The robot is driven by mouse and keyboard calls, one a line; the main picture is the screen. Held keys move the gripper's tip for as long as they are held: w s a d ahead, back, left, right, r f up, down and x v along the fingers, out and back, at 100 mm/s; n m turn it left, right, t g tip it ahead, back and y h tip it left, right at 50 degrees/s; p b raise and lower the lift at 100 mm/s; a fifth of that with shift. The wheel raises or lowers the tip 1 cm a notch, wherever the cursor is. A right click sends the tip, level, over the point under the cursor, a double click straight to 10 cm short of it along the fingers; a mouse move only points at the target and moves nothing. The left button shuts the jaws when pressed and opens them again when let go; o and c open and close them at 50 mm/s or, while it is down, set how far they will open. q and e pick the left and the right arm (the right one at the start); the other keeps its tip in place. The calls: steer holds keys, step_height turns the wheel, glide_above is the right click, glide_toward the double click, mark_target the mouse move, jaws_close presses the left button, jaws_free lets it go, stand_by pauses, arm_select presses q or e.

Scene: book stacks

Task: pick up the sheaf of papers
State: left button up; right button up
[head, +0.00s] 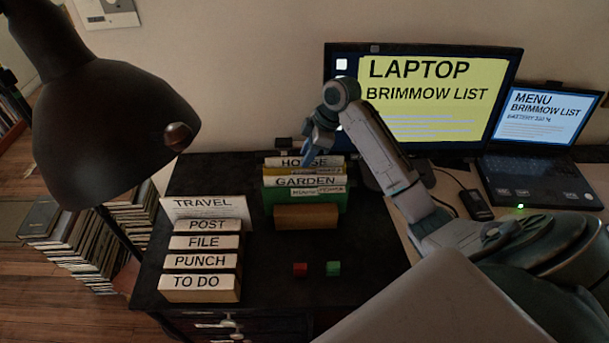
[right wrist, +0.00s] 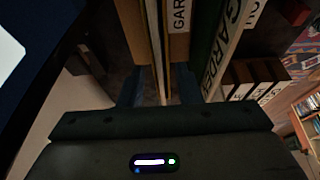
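A row of upright papers and folders stands in a holder on the dark desk; the labels HOUSE (head: 304,161) and GARDEN (head: 305,181) face me. I cannot tell for certain which of them is the sheaf of papers. My right gripper (head: 312,150) points down at the back of this row, by the HOUSE label. In the right wrist view its two fingers (right wrist: 158,87) are apart, with thin pale sheet edges (right wrist: 160,50) between them; a firm grip does not show. The GARDEN folder (right wrist: 222,50) is to the right there. My left gripper is out of view.
Labelled boxes, from POST (head: 213,226) to TO DO (head: 200,287), stand left of the holder. A monitor (head: 440,100) and a laptop (head: 540,150) stand right. A lamp (head: 110,120) overhangs the left.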

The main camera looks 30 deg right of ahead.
steer(key=shift+f, duration=0.1)
stand_by(0.3)
jaws_close()
stand_by(1.3)
